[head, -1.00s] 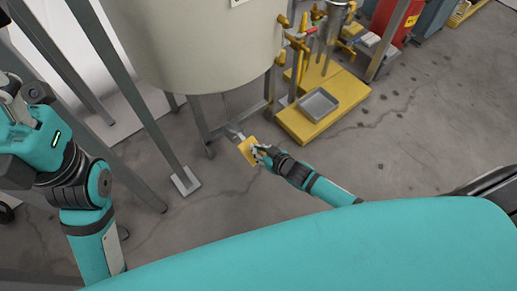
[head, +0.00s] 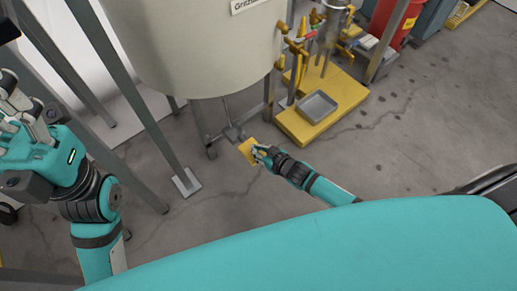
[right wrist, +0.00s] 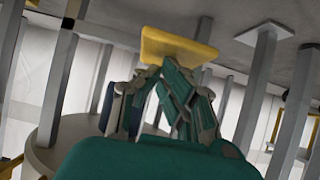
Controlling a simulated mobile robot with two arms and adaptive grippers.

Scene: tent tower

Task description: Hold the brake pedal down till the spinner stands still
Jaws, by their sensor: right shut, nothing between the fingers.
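The brake pedal (head: 249,151) is a small yellow plate on the frame under a big cream drum (head: 200,50). My right gripper (head: 262,153) is shut and empty, with its fingertips at the pedal's right edge. In the right wrist view the yellow pedal (right wrist: 178,48) lies at the fingertips (right wrist: 178,68), seemingly touching them. No separate spinner can be made out; the drum's top is out of view. My left gripper (head: 22,108) is at the far left, away from the pedal, partly cut off; its jaw opening is unclear.
Grey metal legs (head: 137,110) stand left of the pedal. A yellow platform (head: 297,125) with a grey tray (head: 318,104) lies to its right, under yellow taps. A red container (head: 390,20) stands at the back right. The stained floor at right is open.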

